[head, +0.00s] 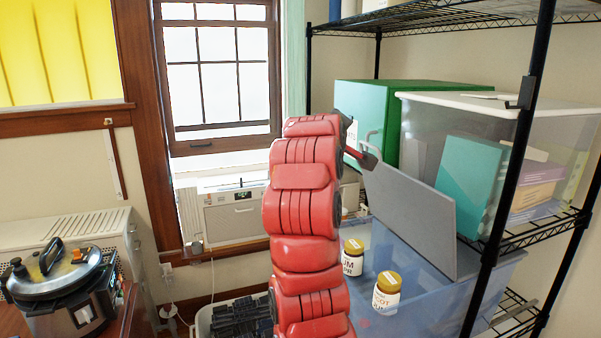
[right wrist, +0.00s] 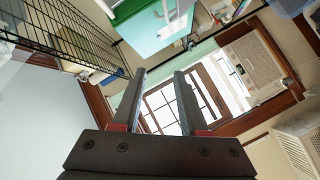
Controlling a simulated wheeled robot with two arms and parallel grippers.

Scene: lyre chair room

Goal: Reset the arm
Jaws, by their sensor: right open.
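My right arm, red and jointed, rises through the middle of the head view. Its right gripper (head: 365,158) shows only in part there, dark and red, in front of the teal box and by the top corner of a grey panel. I cannot tell whether it touches the panel. In the right wrist view the two dark fingers of the right gripper (right wrist: 158,85) stand apart with nothing between them; the window lies beyond. My left gripper is in neither view.
A black wire shelf (head: 508,180) holds a teal box (head: 372,110) and a clear lidded bin (head: 555,130). The grey panel (head: 415,205) leans by a blue bin (head: 430,300) with two jars (head: 353,257), (head: 386,293). A pressure cooker (head: 60,280) stands at left.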

